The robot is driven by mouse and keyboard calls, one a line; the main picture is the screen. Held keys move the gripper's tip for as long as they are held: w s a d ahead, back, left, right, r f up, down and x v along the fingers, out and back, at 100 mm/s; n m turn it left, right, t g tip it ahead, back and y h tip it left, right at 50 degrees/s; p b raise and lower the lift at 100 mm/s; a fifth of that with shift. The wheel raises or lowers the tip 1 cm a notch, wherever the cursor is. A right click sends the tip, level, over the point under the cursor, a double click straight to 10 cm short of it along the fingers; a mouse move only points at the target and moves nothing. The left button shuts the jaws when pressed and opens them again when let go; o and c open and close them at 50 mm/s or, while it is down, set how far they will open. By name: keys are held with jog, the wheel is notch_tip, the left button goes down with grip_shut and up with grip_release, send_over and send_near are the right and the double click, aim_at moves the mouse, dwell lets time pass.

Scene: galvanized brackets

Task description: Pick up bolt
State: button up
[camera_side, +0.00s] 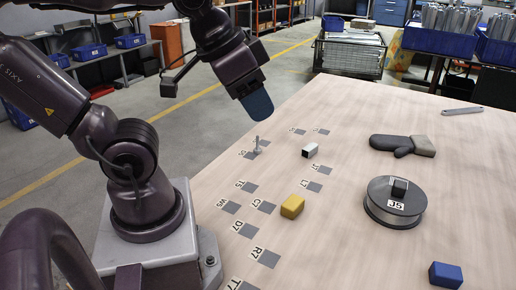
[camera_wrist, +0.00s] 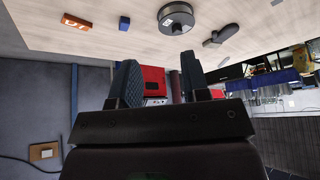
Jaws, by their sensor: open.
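The bolt (camera_side: 257,148) is a small grey piece that stands upright on the wooden table, by a grey marked square near the left edge in the side view. My gripper (camera_side: 258,107) is above the bolt, with clear space between them. In the side view its dark blue fingers overlap, so the gap does not show there. I cannot make out the bolt in the wrist view.
A small white block (camera_side: 310,150) and a yellow block (camera_side: 292,206) lie near the bolt. Labelled grey squares line the table's left side.

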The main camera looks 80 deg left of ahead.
aim_at(258, 139)
jog(key=shift+w, duration=0.1)
jog(key=shift+c, duration=0.2)
jog(key=w+a+f+m+g+y, duration=0.2)
jog(key=w+a+f+g+y, duration=0.4)
jog(key=a, duration=0.4)
jog(key=w+a+f+m+g+y, duration=0.2)
jog(key=w+a+f+g+y, duration=0.15)
jog(key=a+f, duration=0.55)
jog(key=a+f+m+t+y, duration=0.1)
jog(key=a+f+m+y, duration=0.1)
jog(key=a+f+m, duration=0.2)
jog(key=w+a+f+m+t+y, duration=0.1)
jog(key=a+f+m+y, duration=0.2)
jog(key=a+f+m, duration=0.2)
jog(key=w+a+f+m+t+y, duration=0.1)
jog(key=a+f+m+t+y, duration=0.1)
jog(key=a+f+m, duration=0.3)
notch_tip(258, 139, down, 3)
jog(key=shift+w+y, duration=0.1)
jog(key=shift+y, duration=0.65)
jog(key=a, duration=0.7)
jog(key=shift+s+a+r, duration=0.1)
jog(key=shift+s+a, duration=0.1)
grip_shut()
